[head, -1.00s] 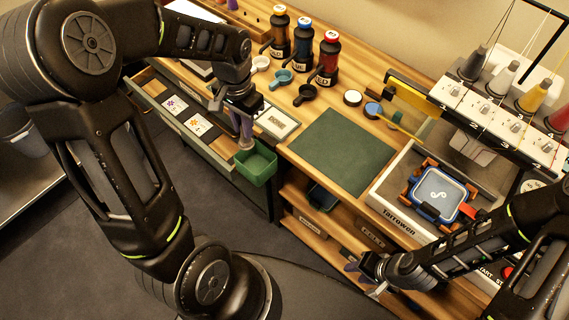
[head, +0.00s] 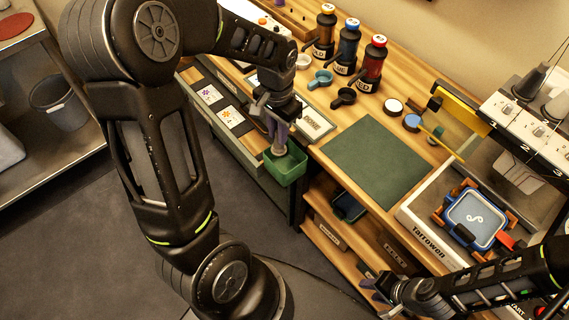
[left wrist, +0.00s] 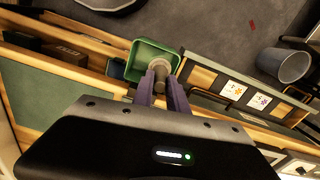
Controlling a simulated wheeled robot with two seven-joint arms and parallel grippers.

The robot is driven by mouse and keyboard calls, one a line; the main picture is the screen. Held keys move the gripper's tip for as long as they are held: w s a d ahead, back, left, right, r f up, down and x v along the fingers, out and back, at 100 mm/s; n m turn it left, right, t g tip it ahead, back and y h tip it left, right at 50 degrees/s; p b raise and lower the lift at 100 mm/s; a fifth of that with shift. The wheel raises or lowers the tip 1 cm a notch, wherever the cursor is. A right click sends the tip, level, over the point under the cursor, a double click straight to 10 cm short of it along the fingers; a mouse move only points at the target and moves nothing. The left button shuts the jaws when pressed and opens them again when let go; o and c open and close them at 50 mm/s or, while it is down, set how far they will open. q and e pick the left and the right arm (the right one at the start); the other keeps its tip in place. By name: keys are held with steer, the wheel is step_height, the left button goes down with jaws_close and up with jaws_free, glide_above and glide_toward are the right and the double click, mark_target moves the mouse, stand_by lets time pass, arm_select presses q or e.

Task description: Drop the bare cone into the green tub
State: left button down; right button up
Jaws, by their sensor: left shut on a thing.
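The green tub (head: 287,172) hangs at the table's front edge, beside the open drawer; it also shows in the left wrist view (left wrist: 143,47). My left gripper (head: 277,140) points down just above the tub.
A green mat (head: 375,163) lies on the table. A tray with a blue hoop frame (head: 472,222) is at the right, beside the multi-needle machine (head: 520,125). A bin (head: 60,103) stands at the far left.

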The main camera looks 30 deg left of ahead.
arm_select(q)
steer(key=shift+f, duration=0.55)
steer(key=c, duration=1.2)
jaws_free()
steer(key=shift+c, duration=0.2)
steer(key=shift+r, duration=0.15)
step_height(320, 180, up, 8)
steer(key=shift+f+b, duration=0.2)
steer(key=shift+b, duration=0.15)
